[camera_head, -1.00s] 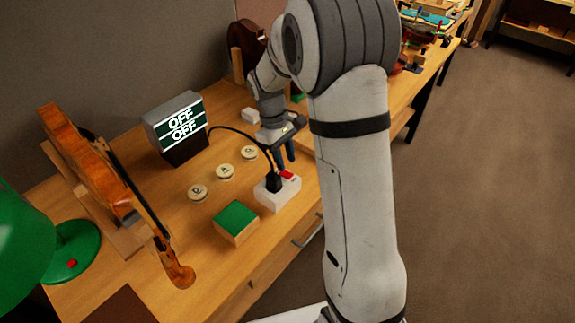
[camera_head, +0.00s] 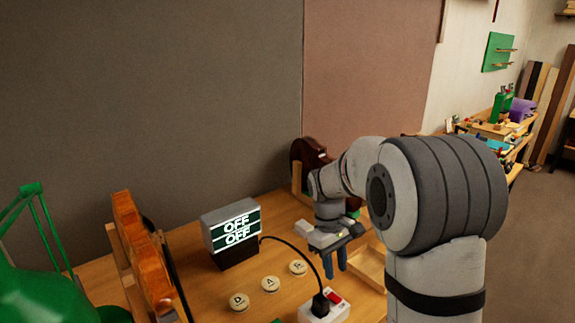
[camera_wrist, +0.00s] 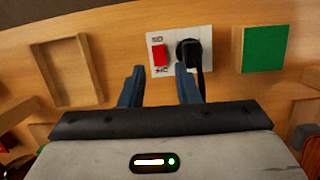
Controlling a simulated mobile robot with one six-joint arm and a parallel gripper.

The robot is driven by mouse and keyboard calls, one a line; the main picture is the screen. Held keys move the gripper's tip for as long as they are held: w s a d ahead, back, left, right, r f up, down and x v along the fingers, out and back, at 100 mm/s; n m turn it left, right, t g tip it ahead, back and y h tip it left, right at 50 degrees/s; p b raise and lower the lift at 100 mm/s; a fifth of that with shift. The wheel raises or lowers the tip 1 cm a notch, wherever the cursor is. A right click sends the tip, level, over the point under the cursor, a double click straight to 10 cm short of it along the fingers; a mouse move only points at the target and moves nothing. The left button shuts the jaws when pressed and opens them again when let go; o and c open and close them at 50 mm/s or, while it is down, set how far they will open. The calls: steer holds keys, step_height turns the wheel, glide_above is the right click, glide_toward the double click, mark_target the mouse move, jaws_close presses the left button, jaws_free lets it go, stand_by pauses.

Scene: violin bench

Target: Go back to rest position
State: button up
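My gripper (camera_head: 335,262) hangs above the bench, just behind the white switch box in the head view. In the wrist view its two blue fingers (camera_wrist: 159,68) are apart with nothing between them. The switch box (camera_head: 337,314) has a red rocker switch and a black plug in it; in the wrist view the red switch (camera_wrist: 159,55) and the plug (camera_wrist: 189,52) lie just beyond the fingertips. The fingers look clear of the box.
A display (camera_head: 232,231) reads OFF on both lines. Round discs (camera_head: 271,284) lie on the bench before it. A violin (camera_head: 143,255) stands at left beside a green lamp (camera_head: 45,290). A wooden tray (camera_wrist: 68,72) and a green block (camera_wrist: 264,48) flank the switch box.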

steer(key=s+r+m+t, duration=0.2)
steer(key=s+r+m, duration=0.1)
steer(key=s, duration=0.7)
steer(key=s+d+r+m+t+y, duration=0.1)
steer(key=s+r+m+t, duration=0.2)
steer(key=s, duration=0.8)
steer(key=shift+m+y, duration=0.3)
